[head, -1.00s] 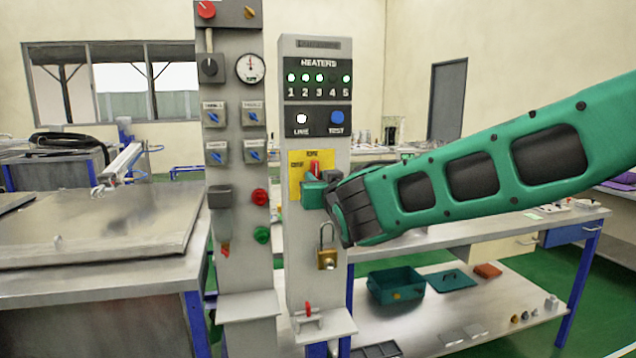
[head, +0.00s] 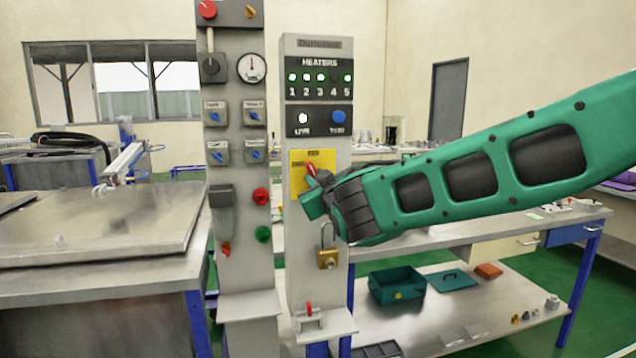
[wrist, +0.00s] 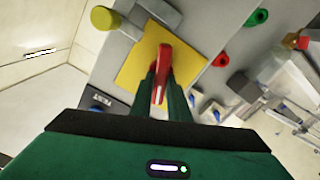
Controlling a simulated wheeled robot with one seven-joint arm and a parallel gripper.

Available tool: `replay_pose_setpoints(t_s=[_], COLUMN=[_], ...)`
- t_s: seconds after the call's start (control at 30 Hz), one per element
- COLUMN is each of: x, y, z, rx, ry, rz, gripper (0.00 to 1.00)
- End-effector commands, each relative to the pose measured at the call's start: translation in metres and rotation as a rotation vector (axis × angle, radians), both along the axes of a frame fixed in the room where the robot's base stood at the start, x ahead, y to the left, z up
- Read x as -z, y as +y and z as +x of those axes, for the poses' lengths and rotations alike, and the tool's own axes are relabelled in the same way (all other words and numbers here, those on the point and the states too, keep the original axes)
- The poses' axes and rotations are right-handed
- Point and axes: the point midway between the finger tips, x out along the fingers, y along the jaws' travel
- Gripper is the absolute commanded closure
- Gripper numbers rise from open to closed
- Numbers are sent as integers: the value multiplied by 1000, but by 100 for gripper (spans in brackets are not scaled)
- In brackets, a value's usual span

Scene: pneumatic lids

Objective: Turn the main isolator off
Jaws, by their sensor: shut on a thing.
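The main isolator is a red handle (head: 311,169) on a yellow plate (head: 325,158), on the front of the grey heaters column (head: 304,238). My gripper (head: 314,192) is shut on the red handle. In the wrist view, the handle (wrist: 160,72) stands between my two green fingers (wrist: 162,98), with the yellow plate (wrist: 135,65) behind it. The handle looks tilted to the left at its top in the head view. My fingers hide part of the handle and plate. The plate's markings are too small to read surely.
A brass padlock (head: 328,259) hangs below the isolator. Above it, the white LIVE lamp (head: 302,118) and several green heater lamps (head: 319,77) are lit; number 4 is dark. A second grey column (head: 238,180) with switches stands close on the left. A workbench (head: 470,228) is behind my arm.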

Motion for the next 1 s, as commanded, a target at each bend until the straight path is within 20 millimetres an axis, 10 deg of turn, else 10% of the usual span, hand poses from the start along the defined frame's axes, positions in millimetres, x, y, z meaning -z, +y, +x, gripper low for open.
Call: replay_pose_setpoints(t_s=[1.0], x=[9], y=[2], z=[0], rx=[3], ry=[-252], rz=[-900], gripper=[100])
